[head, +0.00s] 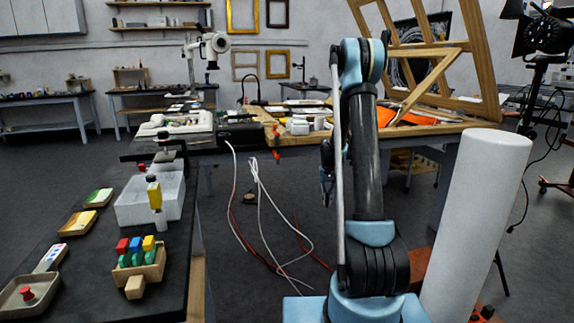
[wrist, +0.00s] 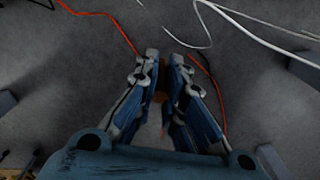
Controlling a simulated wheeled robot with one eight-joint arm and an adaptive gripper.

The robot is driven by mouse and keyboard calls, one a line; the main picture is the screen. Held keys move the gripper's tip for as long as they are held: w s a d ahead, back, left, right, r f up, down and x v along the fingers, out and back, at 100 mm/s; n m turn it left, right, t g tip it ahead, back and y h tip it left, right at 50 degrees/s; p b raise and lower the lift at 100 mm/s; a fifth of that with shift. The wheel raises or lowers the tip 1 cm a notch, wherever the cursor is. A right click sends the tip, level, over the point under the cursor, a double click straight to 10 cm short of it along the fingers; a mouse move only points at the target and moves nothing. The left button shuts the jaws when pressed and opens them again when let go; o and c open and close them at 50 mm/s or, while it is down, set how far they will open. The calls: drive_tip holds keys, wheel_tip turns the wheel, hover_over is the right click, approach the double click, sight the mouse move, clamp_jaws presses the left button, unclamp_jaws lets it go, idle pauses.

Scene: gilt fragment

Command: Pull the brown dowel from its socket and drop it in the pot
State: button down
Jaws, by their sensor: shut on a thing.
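My gripper (wrist: 165,60) points down over the grey floor in the wrist view, its two blue fingers close together. A small round brown end, which looks like the brown dowel (wrist: 161,97), shows between the fingers. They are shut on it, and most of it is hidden. In the head view my gripper (head: 327,185) is mostly hidden behind my upright arm, and the dowel cannot be made out there. I cannot pick out the pot or the dowel's socket with certainty in either view.
A dark bench at the left carries a white box (head: 127,214), a wooden block (head: 150,275) with coloured pieces, and a grey tray (head: 14,300) with a red knob. A large white cylinder (head: 478,225) stands at the right. White cables (head: 262,205) lie on the open floor.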

drive_tip(key=s+f+n, duration=0.1)
drive_tip(key=s+f, duration=0.3)
drive_tip(key=f, duration=0.2)
drive_tip(key=shift+s+f, duration=0.25)
drive_tip(key=shift+f, duration=0.05)
